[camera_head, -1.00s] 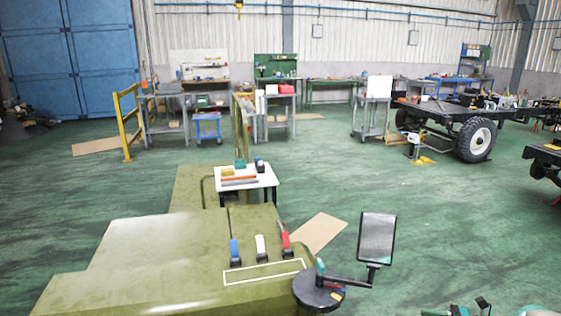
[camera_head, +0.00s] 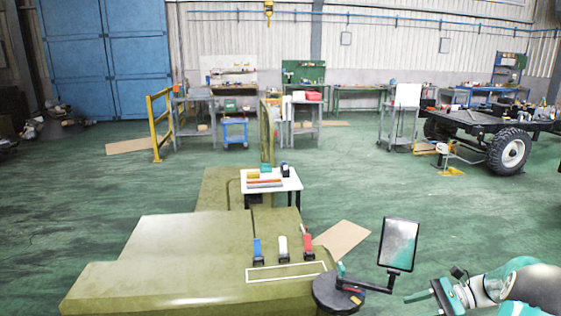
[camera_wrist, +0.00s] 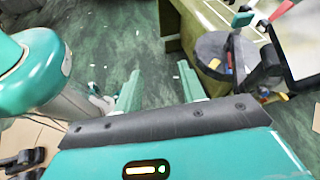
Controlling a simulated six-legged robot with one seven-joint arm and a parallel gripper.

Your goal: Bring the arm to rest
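My gripper (camera_head: 428,296) is at the lower right of the head view, on the teal and white arm, just right of the round dark tray. In the wrist view, the two teal fingers of my gripper (camera_wrist: 158,92) stand apart with only green floor showing between them. It is open and holds nothing. My upper arm runs off the right edge of the head view.
An olive vehicle body (camera_head: 190,255) fills the lower middle, with blue, white and red handled tools (camera_head: 283,248) on it. A round dark tray (camera_head: 338,293) and a mirror (camera_head: 399,244) stand near my gripper. Green floor (camera_head: 480,215) is clear beyond.

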